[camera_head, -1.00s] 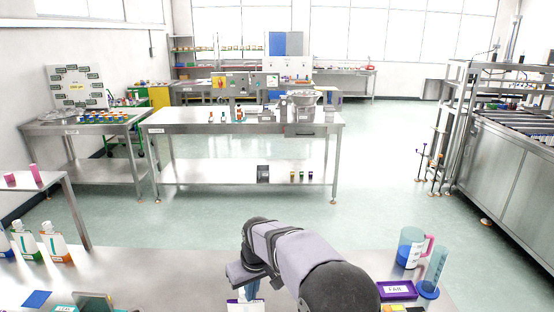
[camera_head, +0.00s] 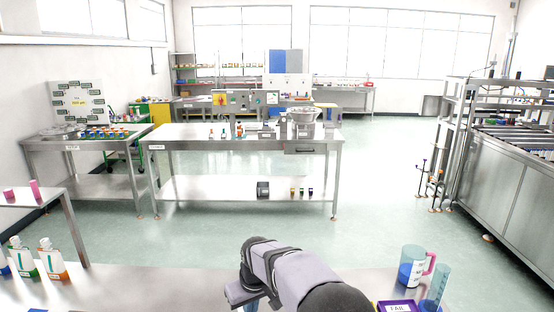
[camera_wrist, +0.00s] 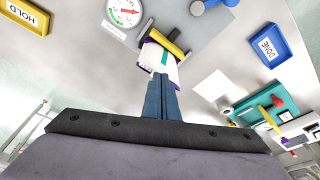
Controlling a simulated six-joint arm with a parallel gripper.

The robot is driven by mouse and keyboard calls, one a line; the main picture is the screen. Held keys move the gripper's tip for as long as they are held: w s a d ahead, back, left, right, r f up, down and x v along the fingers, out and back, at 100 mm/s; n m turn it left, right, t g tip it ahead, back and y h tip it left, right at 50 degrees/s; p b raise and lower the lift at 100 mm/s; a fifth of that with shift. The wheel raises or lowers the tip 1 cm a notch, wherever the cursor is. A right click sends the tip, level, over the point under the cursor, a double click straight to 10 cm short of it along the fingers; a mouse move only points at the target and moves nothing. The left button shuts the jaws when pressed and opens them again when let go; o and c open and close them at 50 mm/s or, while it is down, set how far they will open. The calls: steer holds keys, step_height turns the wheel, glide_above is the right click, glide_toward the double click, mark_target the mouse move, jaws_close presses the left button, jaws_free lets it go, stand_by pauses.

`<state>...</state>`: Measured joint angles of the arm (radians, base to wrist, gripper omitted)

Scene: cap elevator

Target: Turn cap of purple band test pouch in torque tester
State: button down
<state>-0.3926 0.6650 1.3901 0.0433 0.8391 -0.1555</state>
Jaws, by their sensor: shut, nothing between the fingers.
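The white pouch with purple edges and a teal stripe (camera_wrist: 158,58) shows at the top centre of the wrist view. A yellow bar (camera_wrist: 168,43) of the torque tester lies across it. The tester's round dial (camera_wrist: 124,11) is beside it on a grey plate. My gripper (camera_wrist: 161,78) is shut, its blue fingers together and empty, with the tips overlapping the pouch's near end in the picture. I cannot tell whether they touch it, and the cap is not clearly visible. In the head view my gripper (camera_head: 250,306) is at the bottom edge, mostly cut off.
A yellow HOLD tray (camera_wrist: 40,18) and a blue DONE tray (camera_wrist: 256,47) lie either side. In the head view, a purple FAIL tray (camera_head: 383,308) and a measuring jug (camera_head: 411,268) stand right of my arm. Several capped pouches (camera_head: 51,262) stand left. Table between is clear.

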steer(key=shift+w+a+p, duration=0.25)
steer(key=shift+w+p, duration=0.05)
stand_by(0.5)
steer(key=shift+a+p, duration=0.15)
steer(key=shift+p, duration=0.7)
stand_by(0.8)
steer(key=shift+s, duration=0.2)
steer(key=shift+s+d, duration=0.2)
steer(key=shift+s, duration=0.05)
steer(key=shift+w+a+p+v, duration=0.1)
steer(key=shift+w+p+v, duration=0.1)
steer(key=shift+p+v, duration=0.65)
steer(key=shift+w+a+p+v, duration=0.2)
steer(key=shift+p+v, duration=0.45)
steer(key=shift+v, duration=0.45)
steer(key=shift+w+a+p+v, duration=0.1)
steer(key=shift+w+p+v, duration=0.1)
steer(key=shift+p+v, duration=0.65)
steer(key=shift+r, duration=0.3)
steer(key=shift+r, duration=0.1)
